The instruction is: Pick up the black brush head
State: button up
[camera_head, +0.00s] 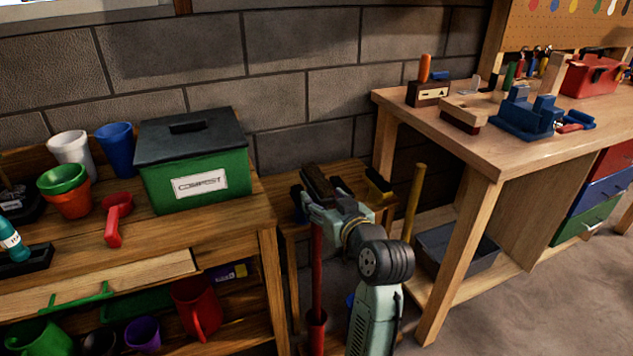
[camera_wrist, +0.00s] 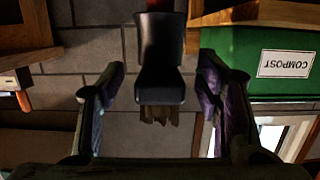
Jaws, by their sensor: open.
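The black brush head (camera_wrist: 160,60) sits at the middle of the wrist view, with brown bristles at its lower edge and a red handle at its upper edge. My gripper (camera_wrist: 162,85) is open, with one finger on each side of the brush head and a visible gap on both sides. In the head view, my gripper (camera_head: 322,198) is around the upper end of the upright red handle (camera_head: 317,270). The brown bristles (camera_head: 318,183) show there, pointing up; my gripper hides much of the black part.
A green compost bin (camera_head: 198,180) stands on the wooden bench to the left. A workbench (camera_head: 480,150) with tools is on the right. A dark yellow-edged item (camera_head: 378,186) and a wooden pole (camera_head: 414,200) are close to my gripper's right. The block wall (camera_head: 290,100) is behind.

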jog(key=w, duration=0.1)
jog(key=w+a+p, duration=0.1)
jog(key=w, duration=0.1)
jog(key=shift+w+a+r, duration=0.15)
jog(key=shift+w+a, duration=0.1)
jog(key=shift+w, duration=0.1)
jog(key=shift+w+a+f+p, duration=0.2)
jog(key=shift+w+f+p, duration=0.1)
jog(key=shift+w, duration=0.2)
jog(key=shift+r, duration=0.1)
jog(key=shift+c, duration=0.5)
jog(key=c, duration=1.1)
